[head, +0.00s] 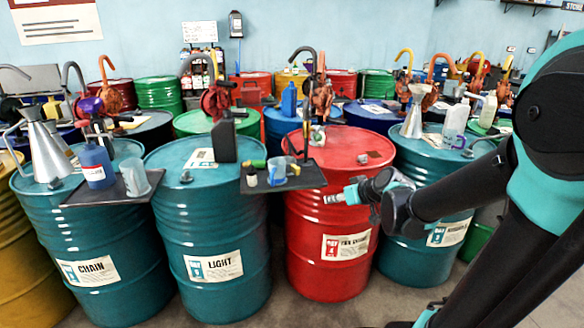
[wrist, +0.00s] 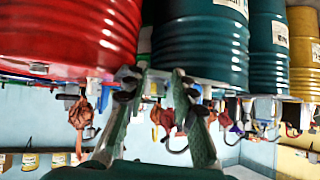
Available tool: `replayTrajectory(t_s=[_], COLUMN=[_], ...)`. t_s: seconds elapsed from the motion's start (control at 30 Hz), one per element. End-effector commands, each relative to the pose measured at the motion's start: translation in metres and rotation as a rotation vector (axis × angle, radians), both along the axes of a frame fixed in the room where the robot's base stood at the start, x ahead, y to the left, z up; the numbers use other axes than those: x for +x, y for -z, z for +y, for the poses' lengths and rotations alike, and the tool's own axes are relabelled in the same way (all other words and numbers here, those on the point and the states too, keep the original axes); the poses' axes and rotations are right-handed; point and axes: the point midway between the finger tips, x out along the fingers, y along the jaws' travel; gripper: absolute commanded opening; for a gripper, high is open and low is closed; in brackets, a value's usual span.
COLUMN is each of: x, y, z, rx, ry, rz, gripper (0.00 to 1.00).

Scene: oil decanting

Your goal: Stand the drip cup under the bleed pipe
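A small translucent blue cup (head: 277,170), which looks like the drip cup, stands on a dark tray (head: 301,181) between the teal LIGHT drum and the red drum. A thin dark bent pipe (head: 305,143) rises at that tray's right; I cannot tell whether it is the bleed pipe. My gripper (head: 333,198) is in front of the red drum, right of the tray and a little lower, pointing left. In the wrist view, which is upside down, its two fingers (wrist: 158,80) stand apart with nothing between them. The cup cannot be made out there.
A small jar (head: 251,177) and a yellow-green item (head: 258,163) share the tray. A dark bottle (head: 224,141) stands behind it. Another tray (head: 80,194) at left holds a blue bottle (head: 97,165) and a clear beaker (head: 135,178). The red drum (head: 332,220) is close behind my gripper.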

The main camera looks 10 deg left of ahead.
Motion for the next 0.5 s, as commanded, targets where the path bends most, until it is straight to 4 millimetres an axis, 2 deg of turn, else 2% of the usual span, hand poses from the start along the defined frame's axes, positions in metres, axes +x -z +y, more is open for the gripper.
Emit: replayTrajectory(t_s=[0.1,0.3,0.5], x=[0.029,0.068,0.084], y=[-0.023,-0.055,-0.056], z=[0.019,0.039,0.050], rx=[0.032,0.070,0.075], ry=[-0.042,-0.076,-0.083], rz=[-0.096,-0.233,-0.263], gripper=[0.26,0.26,0.26])
